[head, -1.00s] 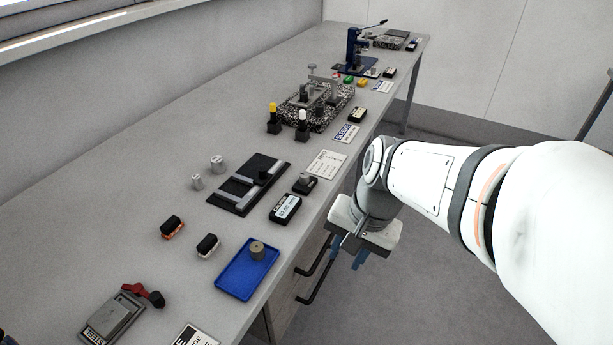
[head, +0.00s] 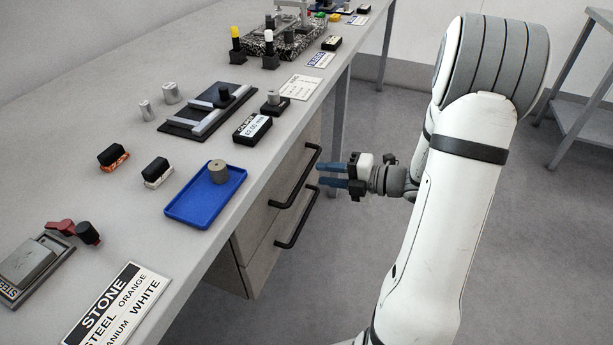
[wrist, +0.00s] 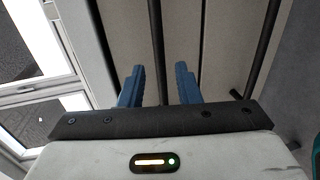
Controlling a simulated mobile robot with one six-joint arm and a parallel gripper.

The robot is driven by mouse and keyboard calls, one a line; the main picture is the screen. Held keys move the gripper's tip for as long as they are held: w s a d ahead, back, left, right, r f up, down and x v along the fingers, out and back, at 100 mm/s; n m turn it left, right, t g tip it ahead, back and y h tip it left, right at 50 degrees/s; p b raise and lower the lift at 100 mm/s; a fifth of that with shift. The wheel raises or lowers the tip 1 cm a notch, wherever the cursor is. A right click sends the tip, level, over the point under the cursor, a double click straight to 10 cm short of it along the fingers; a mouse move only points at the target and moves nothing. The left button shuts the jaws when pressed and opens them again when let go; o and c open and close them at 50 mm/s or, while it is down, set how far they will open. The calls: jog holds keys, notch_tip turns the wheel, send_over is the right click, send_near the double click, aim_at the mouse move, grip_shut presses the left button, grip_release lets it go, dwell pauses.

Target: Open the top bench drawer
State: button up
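The bench drawers are under the bench top in the head view. The top drawer front (head: 284,168) looks shut and has a black bar handle (head: 298,180). A second black bar handle (head: 297,217) is on the drawer below. My gripper (head: 320,175) points left toward the drawer fronts, its blue fingers close to the top handle. In the wrist view my gripper (wrist: 159,67) is open, and a dark bar (wrist: 156,35), apparently the top handle, lines up with the gap between the fingers. Another dark bar (wrist: 263,45) runs to the right. Contact cannot be told.
The bench top holds a blue tray (head: 178,213) with a grey-brown cylinder, a black fixture (head: 185,130), a caliper display (head: 252,129) and a sign (head: 115,305) near its front edge. Open floor (head: 300,310) lies before the drawers. Another table (head: 590,120) stands at right.

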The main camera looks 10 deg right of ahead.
aim_at(307, 170)
jog(key=b+x, duration=0.1)
jog(key=x, duration=0.4)
jog(key=shift+w+a, duration=0.2)
jog(key=shift+a, duration=0.15)
jog(key=shift+c, duration=0.3)
grip_shut()
